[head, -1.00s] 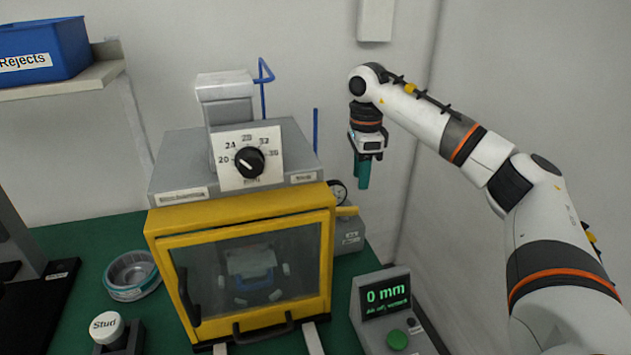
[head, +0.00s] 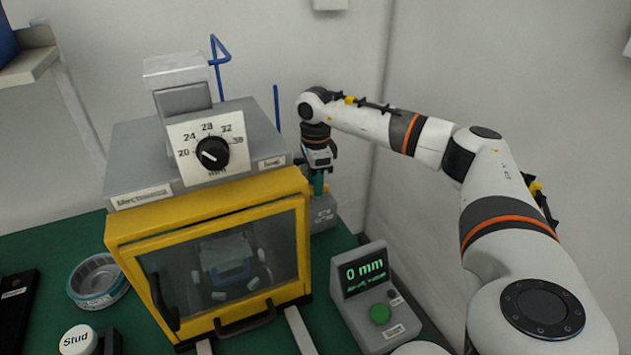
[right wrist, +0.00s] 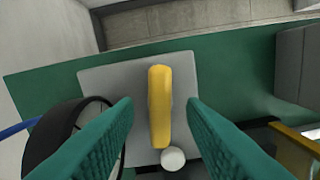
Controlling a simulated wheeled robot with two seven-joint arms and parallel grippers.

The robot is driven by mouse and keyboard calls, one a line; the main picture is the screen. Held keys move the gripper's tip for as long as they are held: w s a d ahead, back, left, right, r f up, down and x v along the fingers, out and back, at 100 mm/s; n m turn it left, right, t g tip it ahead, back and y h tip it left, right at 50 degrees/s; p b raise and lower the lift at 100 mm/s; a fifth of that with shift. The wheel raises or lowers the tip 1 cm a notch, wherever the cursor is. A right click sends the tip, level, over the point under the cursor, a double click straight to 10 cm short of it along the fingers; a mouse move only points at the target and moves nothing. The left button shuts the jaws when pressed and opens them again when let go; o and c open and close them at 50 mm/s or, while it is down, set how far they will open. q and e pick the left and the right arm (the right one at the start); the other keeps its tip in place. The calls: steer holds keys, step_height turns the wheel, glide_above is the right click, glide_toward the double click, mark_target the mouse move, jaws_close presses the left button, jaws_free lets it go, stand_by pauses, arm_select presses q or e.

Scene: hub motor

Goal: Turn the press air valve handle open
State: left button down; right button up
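The yellow valve handle (right wrist: 160,105) lies over a grey valve block (right wrist: 105,80) in the right wrist view, with a white round knob (right wrist: 173,158) near its lower end. My right gripper (head: 318,184) points down at the valve block (head: 324,214) beside the press. Its teal fingers are open, one on each side of the handle, with gaps between. In the head view the handle is hidden or too small to make out. My left gripper is not in view.
The yellow-framed press (head: 205,225) with a dial (head: 212,153) stands just left of the gripper. A display box (head: 365,295) reading 0 mm stands in front. A black round gauge (right wrist: 62,135) sits close to one finger. The wall is behind.

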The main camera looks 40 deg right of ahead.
steer(key=shift+f, duration=0.55)
jaws_close()
